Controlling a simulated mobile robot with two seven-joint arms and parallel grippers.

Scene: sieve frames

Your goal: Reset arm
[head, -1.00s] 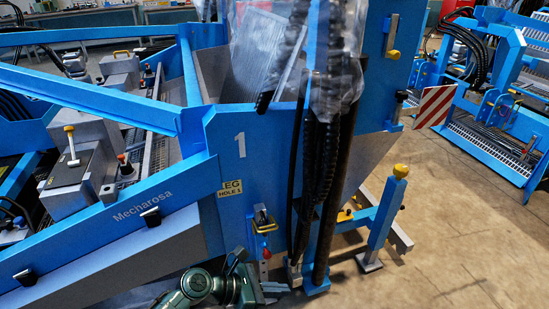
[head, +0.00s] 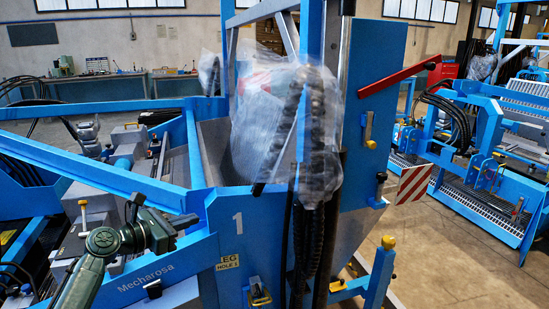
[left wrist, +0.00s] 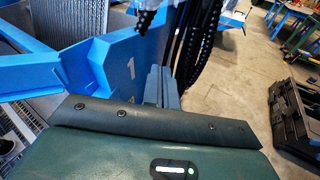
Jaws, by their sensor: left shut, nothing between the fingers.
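My left arm comes in from the lower left of the head view. My left gripper (head: 186,221) is raised in front of the blue Mecharosa machine (head: 240,235), just left of its panel marked 1. The gripper is small and dark here; it is shut and empty. In the left wrist view, the grey fingers (left wrist: 163,86) show side by side beyond my green wrist housing, with the blue panel to their left and black hoses behind them. I cannot tell whether the gripper touches the machine. My right gripper is not in view.
Black hoses and clear plastic wrap (head: 285,130) hang at the machine's front. A red-and-white striped plate (head: 413,184) sticks out at right. Another blue machine (head: 490,160) stands further right, with open floor between. A black crate (left wrist: 296,120) lies on the floor in the wrist view.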

